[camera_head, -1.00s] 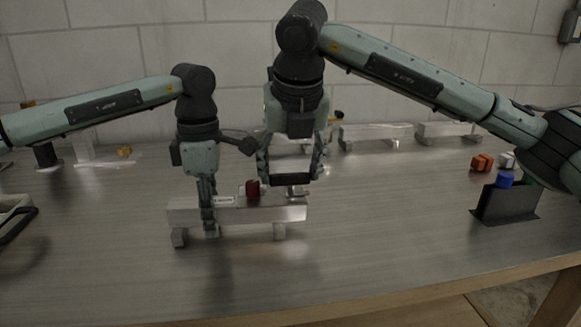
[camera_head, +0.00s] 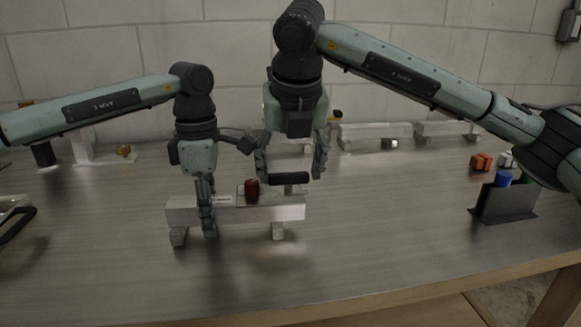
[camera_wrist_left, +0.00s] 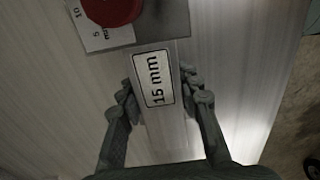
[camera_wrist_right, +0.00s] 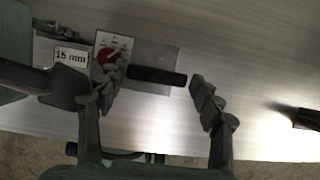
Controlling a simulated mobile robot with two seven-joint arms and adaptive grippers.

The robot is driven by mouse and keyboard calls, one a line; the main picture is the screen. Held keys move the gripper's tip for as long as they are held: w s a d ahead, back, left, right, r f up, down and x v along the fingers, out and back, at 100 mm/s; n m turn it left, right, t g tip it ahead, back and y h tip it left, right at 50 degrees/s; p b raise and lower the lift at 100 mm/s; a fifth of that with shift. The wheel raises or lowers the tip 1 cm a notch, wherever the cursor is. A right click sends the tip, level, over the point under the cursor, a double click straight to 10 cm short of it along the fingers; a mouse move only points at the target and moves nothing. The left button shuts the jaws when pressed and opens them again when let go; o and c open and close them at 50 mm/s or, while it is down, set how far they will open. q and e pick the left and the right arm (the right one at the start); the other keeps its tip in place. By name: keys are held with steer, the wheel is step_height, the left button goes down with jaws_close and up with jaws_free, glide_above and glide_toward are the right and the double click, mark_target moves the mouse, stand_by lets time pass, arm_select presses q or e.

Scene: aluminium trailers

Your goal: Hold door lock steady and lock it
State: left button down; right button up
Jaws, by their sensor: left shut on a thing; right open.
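The door lock is a silver bar (camera_head: 275,213) on short feet, with a red knob (camera_head: 251,188) and a black handle (camera_head: 289,178) on top. My left gripper (camera_head: 207,222) is shut across the bar, left of the knob. In the left wrist view its fingers (camera_wrist_left: 160,95) sit on both sides of the bar by the "15 mm" label (camera_wrist_left: 155,79). My right gripper (camera_head: 291,172) is open over the handle. In the right wrist view its fingers (camera_wrist_right: 160,95) flank the black handle (camera_wrist_right: 157,76), and its left finger partly covers the red knob (camera_wrist_right: 108,56).
Other silver bars (camera_head: 375,134) stand at the back right. A dark holder (camera_head: 505,203) with a blue part, and an orange block (camera_head: 482,161), are on the right. A tray (camera_head: 15,210) is at the left edge. The front table is clear.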

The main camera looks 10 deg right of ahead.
steer(key=v, duration=0.8)
steer(key=shift+c, duration=0.4)
